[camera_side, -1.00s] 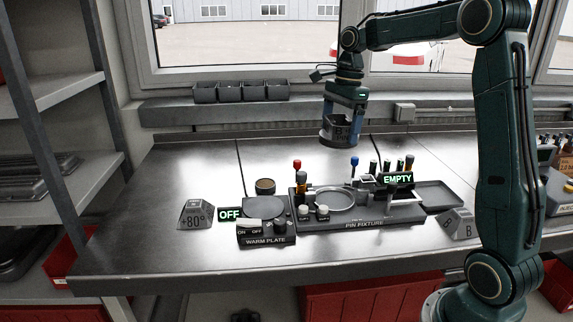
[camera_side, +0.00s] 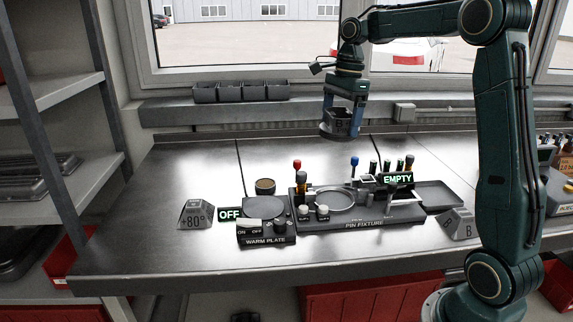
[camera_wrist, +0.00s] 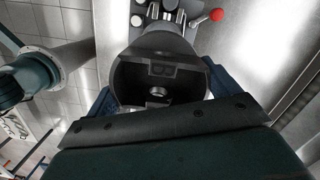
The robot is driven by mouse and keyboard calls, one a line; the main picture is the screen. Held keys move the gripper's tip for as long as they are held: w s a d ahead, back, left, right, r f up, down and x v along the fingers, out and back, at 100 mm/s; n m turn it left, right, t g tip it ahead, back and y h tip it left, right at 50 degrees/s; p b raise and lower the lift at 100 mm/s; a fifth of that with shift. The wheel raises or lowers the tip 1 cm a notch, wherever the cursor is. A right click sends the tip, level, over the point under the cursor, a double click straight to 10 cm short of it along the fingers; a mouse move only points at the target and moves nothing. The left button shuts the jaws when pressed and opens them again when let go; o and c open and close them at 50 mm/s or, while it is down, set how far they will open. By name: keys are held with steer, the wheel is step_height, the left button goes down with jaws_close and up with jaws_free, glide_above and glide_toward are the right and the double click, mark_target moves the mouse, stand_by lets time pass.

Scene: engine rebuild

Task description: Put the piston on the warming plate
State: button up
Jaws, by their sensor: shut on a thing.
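My gripper (camera_side: 343,112) is shut on the piston and holds it in the air above the back of the bench. The piston (camera_side: 338,125) is a dark grey cup-like part, hanging at the fingertips. In the wrist view the piston (camera_wrist: 158,62) sits between the two blue fingers, and I see into its hollow with a small ring inside.
The pin fixture (camera_side: 368,224) stands right of the plate, with a round recess, upright red- and blue-topped levers and a sign (camera_side: 397,179) reading EMPTY. A small round tin (camera_side: 265,186) stands behind the plate. A +80° block (camera_side: 196,214) stands left.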

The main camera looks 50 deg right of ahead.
steer(key=w+a+f, duration=0.6)
steer(key=w+a, duration=0.1)
steer(key=w, duration=0.1)
glide_above(262, 207)
step_height(262, 207, down, 5)
steer(key=shift+s+d+f, duration=0.1)
steer(key=shift+f, duration=1.95)
steer(key=shift+s+d+f, duration=0.1)
steer(key=shift+f, duration=1.95)
steer(key=shift+f, duration=0.1)
steer(key=o, duration=1.1)
steer(key=shift+f, duration=0.1)
steer(key=r, duration=0.8)
steer(key=d+r, duration=0.1)
steer(key=r, duration=0.3)
steer(key=shift+s+d+r, duration=0.1)
steer(key=shift+s+r, duration=0.05)
steer(key=shift+s, duration=0.1)
